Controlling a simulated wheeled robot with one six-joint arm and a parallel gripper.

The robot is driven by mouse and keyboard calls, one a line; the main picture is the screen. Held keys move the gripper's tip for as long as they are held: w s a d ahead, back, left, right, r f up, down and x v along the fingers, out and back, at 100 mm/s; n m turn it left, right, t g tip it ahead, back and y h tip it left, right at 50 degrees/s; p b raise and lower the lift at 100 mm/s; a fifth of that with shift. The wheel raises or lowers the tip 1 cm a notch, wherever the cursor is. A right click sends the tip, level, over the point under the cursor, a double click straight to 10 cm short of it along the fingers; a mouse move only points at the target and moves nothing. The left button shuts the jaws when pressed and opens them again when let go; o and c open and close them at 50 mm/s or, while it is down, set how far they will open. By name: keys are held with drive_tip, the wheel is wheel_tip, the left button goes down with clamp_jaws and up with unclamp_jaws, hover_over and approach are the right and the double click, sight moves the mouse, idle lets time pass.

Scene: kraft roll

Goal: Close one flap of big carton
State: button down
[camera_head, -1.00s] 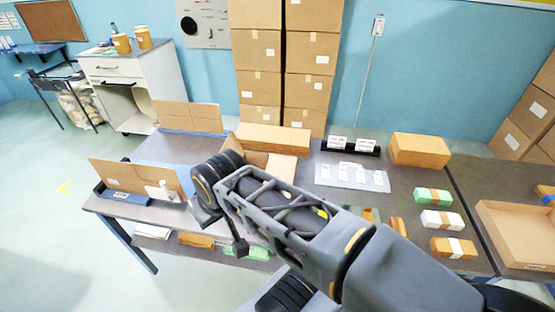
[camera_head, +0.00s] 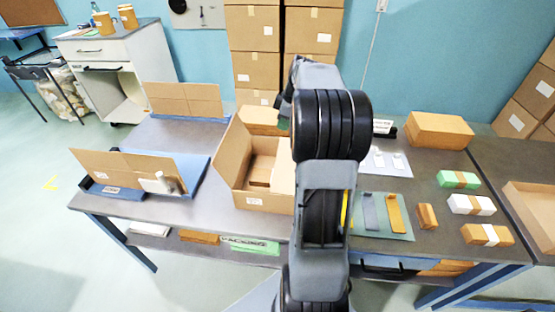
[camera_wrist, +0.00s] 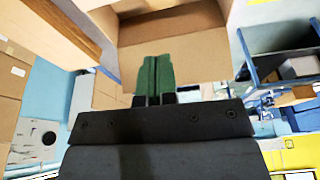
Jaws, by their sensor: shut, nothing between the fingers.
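The big carton (camera_head: 227,172) stands open on the table in the head view, left of my arm. Brown contents show inside it, and a pale panel stands at its right side, partly covered by my arm. In the wrist view my gripper (camera_wrist: 153,80) has green fingers closed together with nothing between them. A brown carton panel (camera_wrist: 195,62) lies just beyond the fingertips; I cannot tell whether they touch it. In the head view the gripper is mostly hidden behind my arm, close to the carton's far right side.
A long brown box (camera_head: 262,117) lies behind the carton. Upright cardboard panels (camera_head: 183,99) stand at the left, by a blue tray (camera_head: 125,194). Small wrapped packs (camera_head: 470,204) and a closed box (camera_head: 440,129) are at the right. The table between panels and carton is clear.

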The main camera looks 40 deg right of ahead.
sight(278, 160)
drive_tip(key=shift+n, duration=0.3)
drive_tip(key=x, duration=0.4)
drive_tip(key=d+p+x, duration=0.1)
drive_tip(key=x, duration=0.4)
drive_tip(key=d+x, duration=0.1)
drive_tip(key=x, duration=0.4)
drive_tip(key=shift+s+d+f+p, duration=0.1)
drive_tip(key=shift+s+f+p, duration=0.2)
drive_tip(key=shift+p, duration=0.1)
drive_tip(key=shift+f, duration=0.4)
drive_tip(key=shift+f, duration=0.1)
